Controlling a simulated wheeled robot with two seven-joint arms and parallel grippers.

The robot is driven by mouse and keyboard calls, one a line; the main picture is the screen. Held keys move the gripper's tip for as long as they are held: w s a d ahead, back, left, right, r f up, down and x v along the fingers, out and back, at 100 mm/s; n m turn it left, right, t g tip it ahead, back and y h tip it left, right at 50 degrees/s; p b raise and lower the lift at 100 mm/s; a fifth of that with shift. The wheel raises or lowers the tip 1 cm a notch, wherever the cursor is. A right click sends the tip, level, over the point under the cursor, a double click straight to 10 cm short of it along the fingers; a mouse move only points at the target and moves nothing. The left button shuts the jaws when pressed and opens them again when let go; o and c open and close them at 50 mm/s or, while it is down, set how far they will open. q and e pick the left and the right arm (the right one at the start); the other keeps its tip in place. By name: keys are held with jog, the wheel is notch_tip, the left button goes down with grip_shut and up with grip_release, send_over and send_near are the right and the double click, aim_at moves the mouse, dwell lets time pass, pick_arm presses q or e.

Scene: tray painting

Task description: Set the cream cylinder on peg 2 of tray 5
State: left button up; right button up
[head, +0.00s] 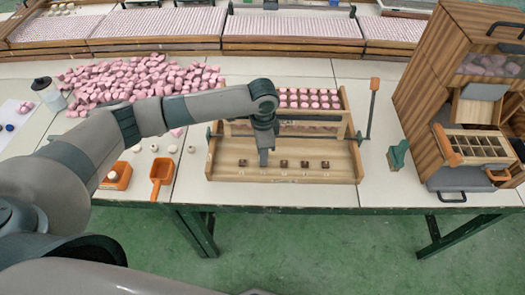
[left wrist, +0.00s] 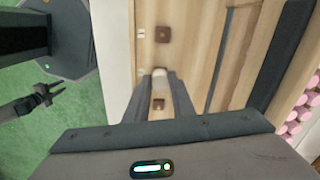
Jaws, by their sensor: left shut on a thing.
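My left gripper (head: 264,163) is over the peg row of the wooden tray (head: 220,173), pointing down. It is shut on the cream cylinder (left wrist: 159,73), which shows pale between its fingertips in the left wrist view. The cylinder is hidden by the gripper in the head view. It covers the second place from the left, between peg 1 (head: 243,163) and peg 3 (head: 284,163). I cannot tell whether it touches peg 2, which is hidden. A dark, small gripper-like part (left wrist: 42,97), perhaps my right gripper, shows over the floor in the left wrist view.
Behind the peg row stands a wooden rack of pink cylinders (head: 305,97) with upright posts. Pink cylinders (head: 140,85) lie heaped at the left. Orange holders (head: 162,175) stand left of the tray. A green tool (head: 397,155) and a wooden cabinet (head: 430,75) are at the right.

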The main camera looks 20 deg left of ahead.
pick_arm(q)
jog(key=shift+f+p, duration=0.3)
jog(key=shift+p, duration=0.1)
dwell(0.8)
jog(key=o, duration=1.6)
jog(key=shift+r, duration=0.15)
jog(key=shift+r+p, duration=2.9)
jog(key=shift+p, duration=0.25)
jog(key=shift+r, duration=0.15)
